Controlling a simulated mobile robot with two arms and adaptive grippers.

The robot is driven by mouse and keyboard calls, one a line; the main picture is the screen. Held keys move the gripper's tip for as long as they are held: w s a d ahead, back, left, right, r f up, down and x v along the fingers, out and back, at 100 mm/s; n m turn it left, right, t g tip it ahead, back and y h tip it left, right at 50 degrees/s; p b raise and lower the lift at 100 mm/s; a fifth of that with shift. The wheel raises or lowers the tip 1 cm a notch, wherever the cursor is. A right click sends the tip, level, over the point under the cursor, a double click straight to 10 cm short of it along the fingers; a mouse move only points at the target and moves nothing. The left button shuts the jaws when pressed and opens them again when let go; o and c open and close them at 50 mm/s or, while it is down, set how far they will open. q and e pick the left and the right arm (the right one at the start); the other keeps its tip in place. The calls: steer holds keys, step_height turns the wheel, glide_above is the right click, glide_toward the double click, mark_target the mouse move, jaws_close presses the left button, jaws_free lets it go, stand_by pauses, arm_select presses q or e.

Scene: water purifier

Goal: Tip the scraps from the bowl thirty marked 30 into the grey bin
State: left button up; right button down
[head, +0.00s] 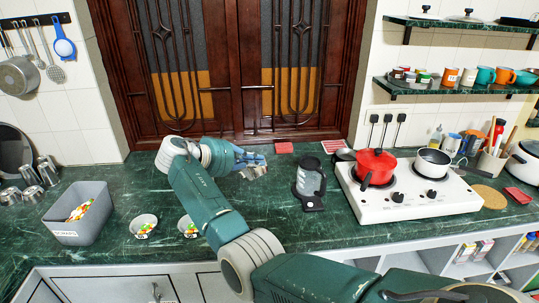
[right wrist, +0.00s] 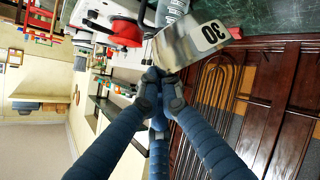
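The bowl thirty (right wrist: 180,47) is a shiny metal bowl with a white label reading 30. In the right wrist view my right gripper (right wrist: 160,82) is shut on its edge. In the head view my right gripper (head: 250,160) is at the back middle of the counter, with a part of the bowl (head: 254,173) showing beside it. The inside of the bowl is hidden. The grey bin (head: 65,221), labelled SCRAPS, stands at the left of the counter with some colourful scraps in it, well left of the gripper. My left gripper is not in view.
Two small bowls with scraps, the left one (head: 145,231) and the right one (head: 183,222), stand between the bin and my right arm. Metal cups (head: 30,175) stand behind the bin. A dark appliance (head: 310,183) and a white stove (head: 405,200) with a red pot (head: 376,166) are right.

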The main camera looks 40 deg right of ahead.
mark_target(262, 172)
steer(key=shift+a, duration=0.1)
steer(key=shift+s+a+f+m+t, duration=0.3)
steer(key=shift+s+a+m+t, duration=0.1)
steer(key=shift+s+m+t, duration=0.15)
steer(key=m+t+b, duration=0.1)
steer(key=b, duration=0.1)
steer(key=s+f+m+b, duration=0.1)
steer(key=b, duration=0.1)
steer(key=s+m+t+b, duration=0.1)
steer(key=b, duration=0.1)
steer(key=shift+s+d+f+t, duration=0.15)
steer(key=shift+s+d+t, duration=0.1)
steer(key=shift+t, duration=0.1)
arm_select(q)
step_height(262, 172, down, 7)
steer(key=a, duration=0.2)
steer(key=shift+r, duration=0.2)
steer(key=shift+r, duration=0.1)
